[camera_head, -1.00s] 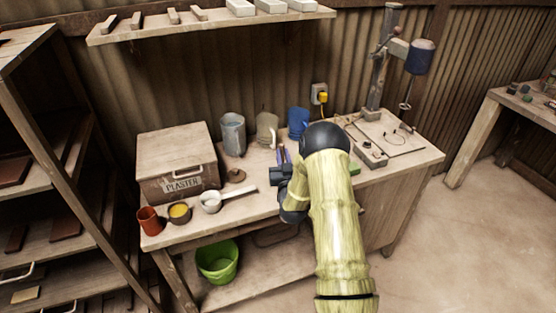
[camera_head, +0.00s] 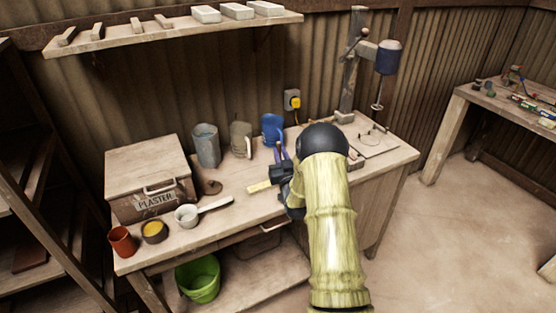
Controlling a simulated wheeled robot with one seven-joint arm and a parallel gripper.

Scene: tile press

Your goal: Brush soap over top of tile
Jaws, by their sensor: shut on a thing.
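My gripper (camera_head: 281,158) is over the middle of the bench, its two bluish fingers close together. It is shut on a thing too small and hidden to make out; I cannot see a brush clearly. A yellowish flat piece (camera_head: 259,187) shows just left of the gripper; I cannot tell whether it is held or lies on the bench. No tile is clearly visible; my arm hides part of the bench. A small dark cup with yellow contents (camera_head: 153,231) stands at the front left; I cannot tell if this is soap.
A plaster box (camera_head: 150,172), red cup (camera_head: 122,242) and white pan (camera_head: 187,215) stand on the bench's left. A grey can (camera_head: 206,146), pale jug (camera_head: 240,140) and blue mug (camera_head: 271,129) stand behind. A drill-like press (camera_head: 387,57) rises at right.

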